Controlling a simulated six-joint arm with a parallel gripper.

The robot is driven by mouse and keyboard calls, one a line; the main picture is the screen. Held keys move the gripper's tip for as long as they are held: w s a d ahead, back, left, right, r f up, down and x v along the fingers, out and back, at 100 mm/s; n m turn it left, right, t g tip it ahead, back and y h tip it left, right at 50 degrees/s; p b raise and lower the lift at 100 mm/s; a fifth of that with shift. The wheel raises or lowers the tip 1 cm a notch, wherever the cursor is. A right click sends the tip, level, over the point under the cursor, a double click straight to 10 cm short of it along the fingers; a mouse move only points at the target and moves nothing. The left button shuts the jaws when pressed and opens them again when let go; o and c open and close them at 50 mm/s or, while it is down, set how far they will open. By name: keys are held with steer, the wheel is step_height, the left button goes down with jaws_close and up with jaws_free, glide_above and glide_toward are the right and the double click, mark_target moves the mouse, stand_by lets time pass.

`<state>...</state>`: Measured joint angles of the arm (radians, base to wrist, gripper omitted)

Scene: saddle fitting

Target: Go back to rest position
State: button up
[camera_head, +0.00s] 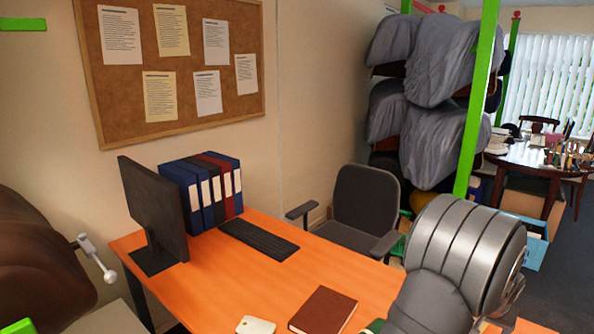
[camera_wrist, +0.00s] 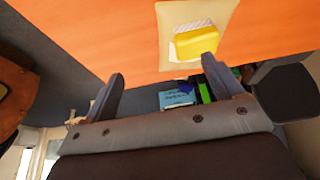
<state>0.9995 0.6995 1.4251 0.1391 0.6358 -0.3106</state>
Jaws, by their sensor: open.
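My gripper (camera_wrist: 160,75) shows in the wrist view with its two dark fingers spread apart and nothing between them. Past the fingertips is the orange desk top. A yellow block (camera_wrist: 196,43) lies there on a pale cream sheet or tray (camera_wrist: 172,18), near the right finger and apart from it as far as I can tell. In the head view my grey arm (camera_head: 462,255) rises at the lower right, over the desk's right side. The gripper itself is hidden or out of frame in that view.
The orange desk (camera_head: 240,290) holds a monitor (camera_head: 152,210), binders (camera_head: 208,190), a keyboard (camera_head: 258,240), a brown book (camera_head: 323,311) and a white object (camera_head: 256,325). An office chair (camera_head: 365,205) stands behind it. Covered saddles on a green-post rack (camera_head: 478,100) stand behind my arm.

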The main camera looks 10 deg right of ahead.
steer(key=s+r, duration=0.3)
steer(key=s, duration=0.2)
steer(key=d+f, duration=0.4)
steer(key=d, duration=0.7)
steer(key=d+f, duration=0.4)
steer(key=d, duration=0.7)
steer(key=shift+s+d+f, duration=0.2)
steer(key=shift+s, duration=0.2)
steer(key=o, duration=0.3)
